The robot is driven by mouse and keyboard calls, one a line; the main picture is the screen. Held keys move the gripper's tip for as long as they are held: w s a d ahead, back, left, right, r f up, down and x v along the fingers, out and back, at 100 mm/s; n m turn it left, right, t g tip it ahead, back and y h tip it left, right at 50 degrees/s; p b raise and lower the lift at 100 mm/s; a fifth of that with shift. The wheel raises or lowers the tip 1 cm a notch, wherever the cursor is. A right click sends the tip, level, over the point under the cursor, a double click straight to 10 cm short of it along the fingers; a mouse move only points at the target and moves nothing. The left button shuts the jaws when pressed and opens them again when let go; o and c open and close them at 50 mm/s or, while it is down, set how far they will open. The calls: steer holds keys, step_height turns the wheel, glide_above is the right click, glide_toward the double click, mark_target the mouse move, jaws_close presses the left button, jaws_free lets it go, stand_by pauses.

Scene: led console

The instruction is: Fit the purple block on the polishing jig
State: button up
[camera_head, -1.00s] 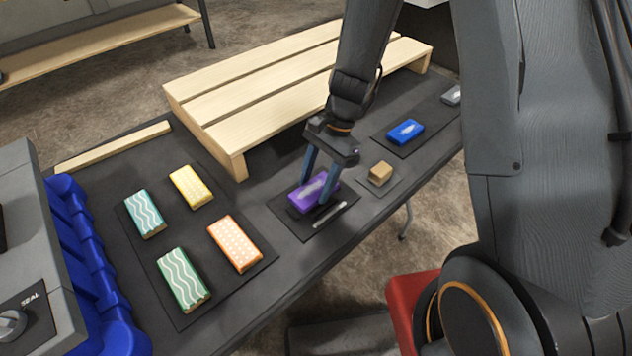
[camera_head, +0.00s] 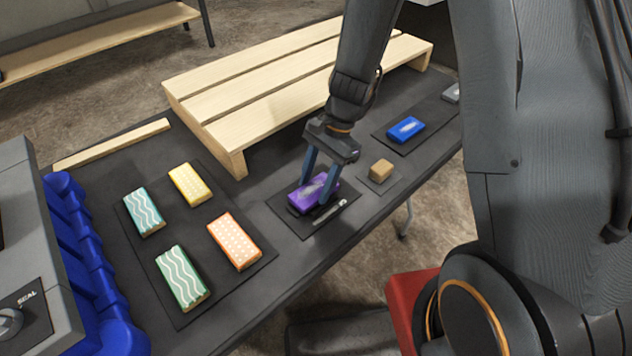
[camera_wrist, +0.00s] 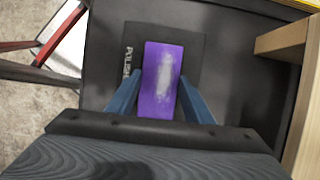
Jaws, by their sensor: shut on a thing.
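The purple block (camera_head: 309,193) has a pale smudge on its top. It is at the dark square pad (camera_head: 306,226) on the table, with a small light bar (camera_head: 330,212) in front of it. The wrist view shows the purple block (camera_wrist: 160,85) over a dark plate (camera_wrist: 195,50) with partly covered lettering that seems to begin "POLISH". My gripper (camera_head: 319,190) points down and is shut on the block, one blue finger on each side. It also shows in the wrist view (camera_wrist: 160,100). I cannot tell whether the block rests on the plate or hangs just above it.
A wooden pallet (camera_head: 270,85) stands close behind my gripper. A tan block (camera_head: 381,170) and a blue block (camera_head: 406,129) lie to the right. Several patterned blocks, one orange (camera_head: 235,242), lie on a mat at left, beside a blue bin (camera_head: 85,260).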

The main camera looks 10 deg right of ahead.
steer(key=shift+f, duration=0.3)
stand_by(0.4)
steer(key=o, duration=1.2)
steer(key=shift+b+v, duration=0.5)
steer(key=shift+v, duration=3.45)
steer(key=s+d+r+n+t+h, duration=0.1)
steer(key=s+d+r+n, duration=0.1)
steer(key=s+d+n, duration=0.1)
steer(key=s+d+r+n+t+h, duration=0.1)
steer(key=s+d+r+n, duration=0.1)
steer(key=s+d+n, duration=0.1)
steer(key=s+d+r+n+t+h, duration=0.1)
steer(key=s+d+r+n, duration=0.1)
steer(key=s+d+n, duration=0.1)
steer(key=shift+s+d+r+n+h, duration=0.1)
steer(key=shift+s+d+n+h, duration=0.1)
steer(key=shift+n, duration=0.35)
steer(key=shift+s+d+r+n+h, duration=0.1)
steer(key=shift+d+n, duration=0.15)
steer(key=shift+n, duration=0.3)
